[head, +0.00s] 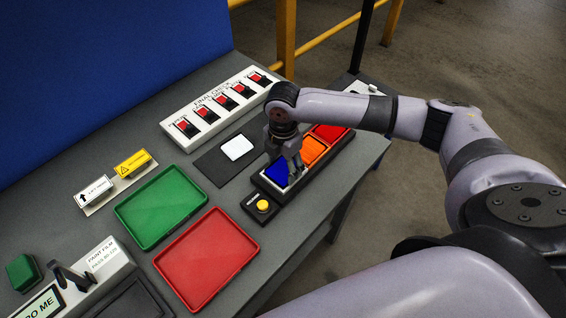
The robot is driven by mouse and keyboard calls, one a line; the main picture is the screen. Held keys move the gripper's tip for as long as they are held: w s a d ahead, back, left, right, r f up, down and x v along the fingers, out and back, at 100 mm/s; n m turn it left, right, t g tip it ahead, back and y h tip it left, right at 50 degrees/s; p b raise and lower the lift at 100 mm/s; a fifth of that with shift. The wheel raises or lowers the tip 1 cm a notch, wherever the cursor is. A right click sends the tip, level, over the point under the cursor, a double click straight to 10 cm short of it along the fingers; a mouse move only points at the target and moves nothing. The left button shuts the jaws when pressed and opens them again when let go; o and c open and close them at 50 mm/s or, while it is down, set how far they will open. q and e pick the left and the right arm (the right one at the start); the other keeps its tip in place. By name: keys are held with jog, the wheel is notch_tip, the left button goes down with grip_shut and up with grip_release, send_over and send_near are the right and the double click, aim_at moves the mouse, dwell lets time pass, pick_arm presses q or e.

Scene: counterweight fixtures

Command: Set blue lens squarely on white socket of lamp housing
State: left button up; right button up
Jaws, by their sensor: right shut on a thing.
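The black lamp housing (261,183) lies on the grey table and carries a red lens (331,132) at its far end and an orange lens (313,150) in the middle. The blue lens (276,173) is at the near end, over the white socket (292,179), part of which shows beside it. My right gripper (293,166) comes down from above and is shut on the blue lens. The fingers hide part of the lens and socket, so I cannot tell whether the lens is seated or just above. My left gripper is not in view.
A white square piece (237,147) lies on a dark mat (216,168) left of the housing. A white switch panel (218,104), a green tray (161,207) and a red tray (206,259) are nearby.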

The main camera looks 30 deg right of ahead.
jog(key=shift+f, duration=0.35)
dwell(0.8)
jog(key=o, duration=1.2)
notch_tip(320, 180, up, 12)
